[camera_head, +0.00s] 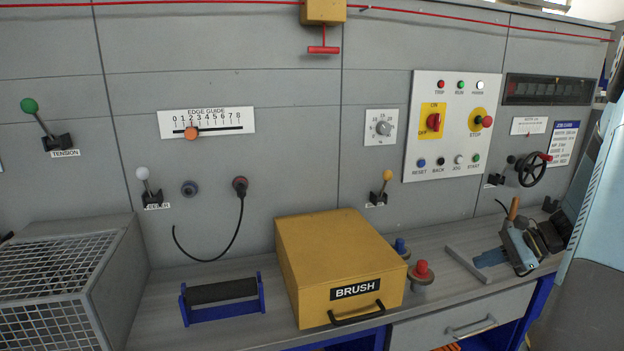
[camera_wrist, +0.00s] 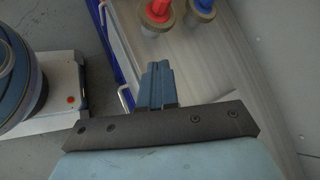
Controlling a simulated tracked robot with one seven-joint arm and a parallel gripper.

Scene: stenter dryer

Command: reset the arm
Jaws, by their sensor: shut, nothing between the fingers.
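My gripper (camera_head: 478,262) is at the right end of the bench in the head view, low above the worktop and pointing left. In the wrist view, its two blue fingers (camera_wrist: 158,82) are together, with nothing between them. My light blue arm comes in from the right edge of the head view. The fingers are to the right of the red knob (camera_head: 421,270) and the blue knob (camera_head: 400,246). In the wrist view, the red knob (camera_wrist: 158,10) and the blue knob (camera_wrist: 200,10) stand ahead of the fingertips.
A grey bar (camera_head: 462,263) lies on the worktop left of my gripper. A tan handle (camera_head: 514,208) rises just behind it. The yellow BRUSH box (camera_head: 325,250) stands mid-bench. A black handwheel (camera_head: 531,170) juts from the panel above. A drawer (camera_head: 440,322) is below.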

